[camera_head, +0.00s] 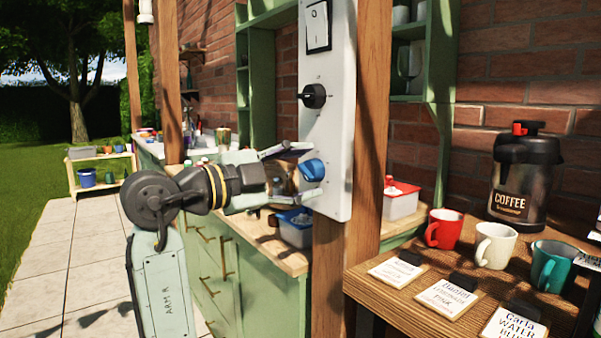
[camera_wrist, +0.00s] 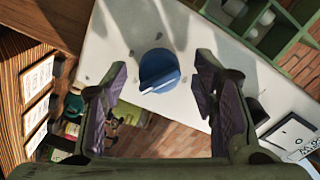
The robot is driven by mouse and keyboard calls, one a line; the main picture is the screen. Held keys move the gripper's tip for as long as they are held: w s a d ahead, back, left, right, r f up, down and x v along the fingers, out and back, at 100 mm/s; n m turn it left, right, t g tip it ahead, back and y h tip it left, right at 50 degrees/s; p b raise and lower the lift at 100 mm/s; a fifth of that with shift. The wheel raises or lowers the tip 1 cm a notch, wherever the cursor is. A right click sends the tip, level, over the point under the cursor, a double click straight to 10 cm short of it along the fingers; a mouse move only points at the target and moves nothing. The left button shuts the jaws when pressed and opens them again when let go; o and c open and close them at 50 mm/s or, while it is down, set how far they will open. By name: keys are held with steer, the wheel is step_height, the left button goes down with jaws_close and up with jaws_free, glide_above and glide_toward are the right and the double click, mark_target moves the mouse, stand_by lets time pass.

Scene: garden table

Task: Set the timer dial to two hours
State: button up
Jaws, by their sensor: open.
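A blue dial (camera_head: 313,170) sits low on a white control panel (camera_head: 328,120) fixed to a wooden post. In the wrist view the blue dial (camera_wrist: 159,70) shows a pale pointer line, with small marks around it that are too small to read. A black knob (camera_head: 313,96) is above it on the panel, with a white rocker switch (camera_head: 318,26) at the top. My gripper (camera_head: 288,168) is open in front of the blue dial. In the wrist view my gripper (camera_wrist: 165,100) has its fingers spread to either side, with the dial beyond the tips, apparently untouched.
A wooden table (camera_head: 398,300) at right holds a red mug (camera_head: 444,229), a white mug (camera_head: 495,245), a teal mug (camera_head: 553,265), several cards and a coffee dispenser (camera_head: 522,175). A green counter (camera_head: 262,290) stands behind my arm. Wooden posts flank the panel.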

steer(key=v, duration=1.2)
